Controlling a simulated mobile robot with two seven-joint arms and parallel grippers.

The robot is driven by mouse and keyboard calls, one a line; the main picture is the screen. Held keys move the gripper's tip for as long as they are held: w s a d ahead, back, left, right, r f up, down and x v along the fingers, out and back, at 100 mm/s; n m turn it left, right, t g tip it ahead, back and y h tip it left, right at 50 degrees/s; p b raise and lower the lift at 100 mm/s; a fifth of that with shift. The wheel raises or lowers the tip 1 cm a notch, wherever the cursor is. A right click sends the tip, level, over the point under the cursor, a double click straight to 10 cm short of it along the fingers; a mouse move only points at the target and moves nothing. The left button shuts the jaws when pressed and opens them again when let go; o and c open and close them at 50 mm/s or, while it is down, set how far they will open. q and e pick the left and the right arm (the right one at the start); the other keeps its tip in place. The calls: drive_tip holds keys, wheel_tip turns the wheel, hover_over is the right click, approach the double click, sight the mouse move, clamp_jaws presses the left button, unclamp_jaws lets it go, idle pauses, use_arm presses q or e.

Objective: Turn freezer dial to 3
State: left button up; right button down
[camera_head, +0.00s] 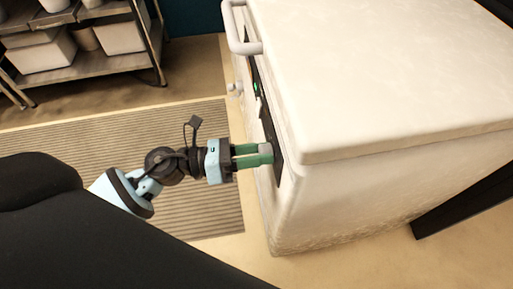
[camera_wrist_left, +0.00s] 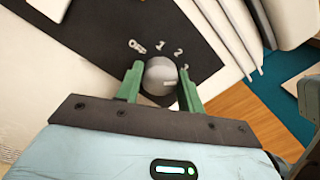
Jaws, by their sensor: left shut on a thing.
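The white chest freezer (camera_head: 390,75) stands at the right of the head view, with a dark control panel (camera_head: 268,122) on its front side. The panel also shows in the left wrist view (camera_wrist_left: 85,30). The grey round dial (camera_wrist_left: 160,73) sits on it, with white numbers around its upper side; 1 and 2 are readable, and a mark at the right is partly hidden. A pale line on the dial lies at its right side. My left gripper (camera_head: 264,154) is shut on the dial, with one green finger on each side (camera_wrist_left: 161,82). My right gripper is not in view.
A green light (camera_head: 256,87) glows on the panel, and a white handle (camera_head: 238,30) sticks out at the freezer's lid. A metal shelf (camera_head: 100,68) with white containers stands at the upper left. A striped mat (camera_head: 100,125) lies on the floor.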

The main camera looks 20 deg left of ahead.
use_arm(q)
drive_tip(key=shift+n, duration=0.3)
drive_tip(key=o, duration=1)
drive_tip(key=shift+v, duration=3.9)
